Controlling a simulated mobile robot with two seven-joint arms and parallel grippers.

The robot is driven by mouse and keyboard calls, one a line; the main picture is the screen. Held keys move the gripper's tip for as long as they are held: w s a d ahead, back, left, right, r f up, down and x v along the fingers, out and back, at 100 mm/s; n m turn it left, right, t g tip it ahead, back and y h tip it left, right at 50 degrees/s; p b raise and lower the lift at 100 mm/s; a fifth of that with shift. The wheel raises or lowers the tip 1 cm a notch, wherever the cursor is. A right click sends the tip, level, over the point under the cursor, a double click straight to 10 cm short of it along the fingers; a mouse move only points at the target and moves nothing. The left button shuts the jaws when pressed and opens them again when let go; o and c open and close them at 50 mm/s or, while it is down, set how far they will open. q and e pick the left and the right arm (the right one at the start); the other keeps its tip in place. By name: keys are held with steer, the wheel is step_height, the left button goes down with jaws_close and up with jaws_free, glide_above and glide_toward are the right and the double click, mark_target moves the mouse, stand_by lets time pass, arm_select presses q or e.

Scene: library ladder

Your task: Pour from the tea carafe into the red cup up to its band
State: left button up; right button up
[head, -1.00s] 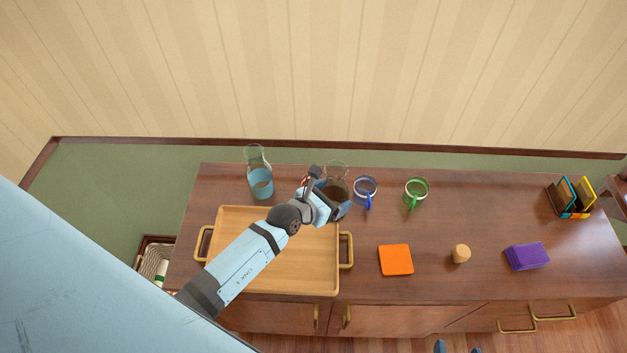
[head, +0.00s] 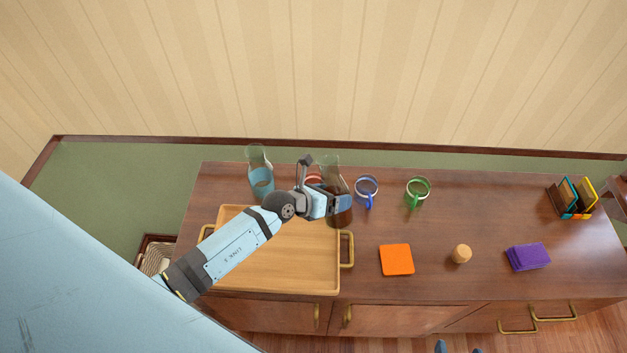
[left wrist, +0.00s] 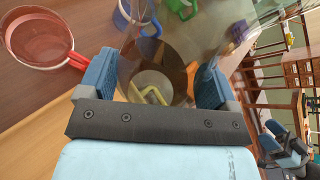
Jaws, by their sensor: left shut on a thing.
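The tea carafe (head: 338,207) is clear glass with brown tea low inside. My left gripper (head: 328,203) is shut on it, with a finger on each side in the left wrist view (left wrist: 160,85). The carafe looks lifted and slightly tilted. The red cup (head: 313,179) is behind my gripper and mostly hidden in the head view. In the left wrist view the red cup (left wrist: 40,38) is at the upper left, apart from the carafe; I cannot make out its band. Two blue fingertips of my right gripper (head: 458,349) show apart at the bottom edge.
A carafe with blue liquid (head: 261,182) stands left of my gripper. A blue mug (head: 366,190) and a green mug (head: 417,191) stand to the right. A wooden tray (head: 275,279) lies in front. An orange square (head: 396,260), cork (head: 461,254) and purple block (head: 528,257) lie farther right.

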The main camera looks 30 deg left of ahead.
arm_select(q)
steer(key=shift+w+a+r+n+h, duration=0.1)
steer(key=shift+w+n+h, duration=0.05)
steer(key=shift+n+h, duration=0.25)
steer(key=shift+f+g+b, duration=0.25)
steer(key=shift+g+b, duration=0.05)
steer(key=shift+b, duration=0.25)
steer(key=shift+f+n+h+b, duration=0.15)
steer(key=shift+n+h+b, duration=0.15)
steer(key=shift+n+b, duration=0.3)
steer(key=shift+d+f+n+g+h+b, duration=0.2)
steer(key=shift+n+g+h+b, duration=0.15)
steer(key=shift+b, duration=0.75)
steer(key=shift+r, duration=0.15)
arm_select(e)
steer(key=f, duration=0.3)
steer(key=shift+a+f+n, duration=0.25)
steer(key=shift+a+n, duration=0.05)
arm_select(q)
steer(key=shift+s+d+f+n+h+b, duration=0.25)
steer(key=shift+n+h+b, duration=0.2)
steer(key=shift+b, duration=0.4)
arm_select(e)
steer(key=shift+a+f, duration=0.1)
steer(key=shift+f, duration=0.55)
